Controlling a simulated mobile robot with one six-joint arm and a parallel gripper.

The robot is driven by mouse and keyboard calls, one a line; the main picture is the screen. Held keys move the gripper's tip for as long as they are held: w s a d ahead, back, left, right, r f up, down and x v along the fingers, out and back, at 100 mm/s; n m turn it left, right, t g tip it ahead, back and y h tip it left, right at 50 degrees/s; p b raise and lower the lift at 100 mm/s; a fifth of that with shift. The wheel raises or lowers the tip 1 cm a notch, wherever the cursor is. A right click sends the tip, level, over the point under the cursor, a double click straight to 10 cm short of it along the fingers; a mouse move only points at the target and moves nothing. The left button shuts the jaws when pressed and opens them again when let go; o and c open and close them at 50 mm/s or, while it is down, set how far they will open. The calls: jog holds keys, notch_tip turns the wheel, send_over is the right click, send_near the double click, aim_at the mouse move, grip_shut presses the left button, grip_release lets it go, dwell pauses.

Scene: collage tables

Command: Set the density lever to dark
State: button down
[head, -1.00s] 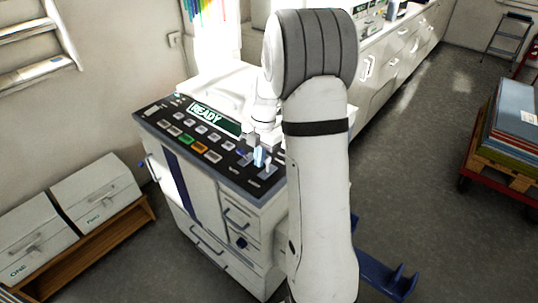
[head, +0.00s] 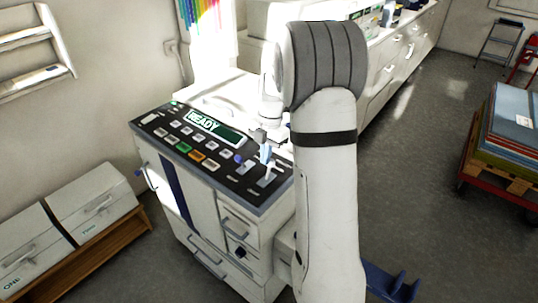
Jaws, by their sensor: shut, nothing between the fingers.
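The copier's dark control panel (head: 215,150) has a green display reading READY, rows of buttons and slots at its right end. A small pale lever (head: 269,177) stands at this right end; its label is too small to read, so I cannot tell whether it is the density lever or how it is set. A blue knob (head: 238,158) sits to its left. My gripper (head: 265,155) is shut and empty, with its light blue fingertips pointing down just above and behind the pale lever. I cannot tell whether they touch it.
My arm covers the panel's right side and the space behind it. Two white boxes (head: 92,202) sit on a low wooden shelf at the left. A red cart (head: 495,192) with stacked boards stands at the right. The grey floor (head: 415,180) between is clear.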

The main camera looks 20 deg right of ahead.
dwell(0.3)
jog(key=s+a+r, duration=0.2)
jog(key=a, duration=0.1)
notch_tip(320, 180, up, 7)
jog(key=b, duration=0.2)
send_over(271, 159)
jog(key=shift+r, duration=0.15)
jog(key=shift+a, duration=0.1)
jog(key=s+a+r+m+t+h, duration=0.1)
jog(key=s+a+r+m, duration=0.1)
jog(key=s+a+m, duration=0.3)
jog(key=s+a+r+m+t, duration=0.1)
jog(key=s+a+r+m, duration=0.15)
jog(key=s+m, duration=0.4)
jog(key=s+a+f+m+t, duration=0.1)
jog(key=s+a+f+m, duration=0.1)
jog(key=s+m, duration=0.4)
jog(key=s+a+f+m+t, duration=0.1)
jog(key=s+a+f+m, duration=0.1)
jog(key=s+m, duration=0.4)
jog(key=s+f, duration=0.1)
jog(key=s, duration=0.2)
jog(key=shift+a+h, duration=0.2)
jog(key=shift+h, duration=0.1)
